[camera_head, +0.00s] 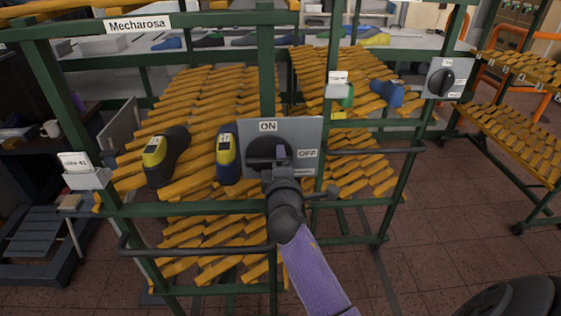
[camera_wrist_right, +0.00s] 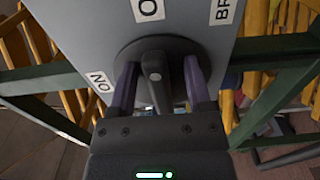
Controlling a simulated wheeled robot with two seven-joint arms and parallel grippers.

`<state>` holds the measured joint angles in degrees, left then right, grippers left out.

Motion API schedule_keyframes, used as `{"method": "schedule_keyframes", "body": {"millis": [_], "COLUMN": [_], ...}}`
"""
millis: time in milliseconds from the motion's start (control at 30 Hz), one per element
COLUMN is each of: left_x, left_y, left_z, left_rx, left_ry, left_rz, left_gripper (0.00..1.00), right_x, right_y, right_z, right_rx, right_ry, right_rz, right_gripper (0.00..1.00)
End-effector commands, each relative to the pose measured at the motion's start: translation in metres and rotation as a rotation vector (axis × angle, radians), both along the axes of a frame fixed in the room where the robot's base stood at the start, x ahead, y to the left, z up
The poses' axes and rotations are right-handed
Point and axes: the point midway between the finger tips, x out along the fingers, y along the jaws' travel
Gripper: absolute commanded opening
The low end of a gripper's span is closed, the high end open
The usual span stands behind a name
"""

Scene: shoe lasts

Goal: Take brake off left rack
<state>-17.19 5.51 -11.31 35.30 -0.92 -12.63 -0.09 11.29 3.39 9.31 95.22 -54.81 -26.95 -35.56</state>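The left rack (camera_head: 264,75) is a green metal frame labelled "Mecharosa" with slanted yellow slats. On its front is a grey brake panel (camera_head: 307,133) with an "ON" label at its top and "OFF" at its right. A round black brake knob (camera_head: 257,148) sits on the panel, partly hidden by my right gripper (camera_head: 268,158). In the right wrist view, the gripper (camera_wrist_right: 160,88) has one purple finger on each side of the knob's black handle (camera_wrist_right: 156,80), with narrow gaps visible. The fingers are open around it. My left gripper is not in view.
A green rail (camera_head: 210,207) and a dark handle bar (camera_head: 190,250) cross the rack's front. A second grey panel with a black knob (camera_head: 440,82) is at right. Tiled floor (camera_head: 440,225) is open at right.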

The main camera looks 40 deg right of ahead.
Motion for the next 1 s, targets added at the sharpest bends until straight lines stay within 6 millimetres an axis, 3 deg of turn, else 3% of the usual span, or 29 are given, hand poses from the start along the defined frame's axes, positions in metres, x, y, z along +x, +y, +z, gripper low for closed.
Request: {"method": "schedule_keyframes", "body": {"millis": [233,500,633,1000], "left_x": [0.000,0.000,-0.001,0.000], "left_y": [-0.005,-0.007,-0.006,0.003], "left_z": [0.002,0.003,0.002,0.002], "left_rx": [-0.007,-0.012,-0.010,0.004], "left_ry": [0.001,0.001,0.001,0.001], "left_rz": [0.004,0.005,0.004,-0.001], "left_gripper": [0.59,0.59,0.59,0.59], "right_x": [-0.009,-0.062,-0.079,-0.085], "right_y": [0.006,0.038,0.049,0.052], "right_z": [0.000,-0.001,-0.001,0.000], "right_rx": [0.001,0.002,0.001,0.000], "right_ry": [0.001,0.002,0.002,0.000], "right_rz": [0.001,0.000,0.000,0.000], "right_gripper": [0.63,0.63,0.63,0.63]}}
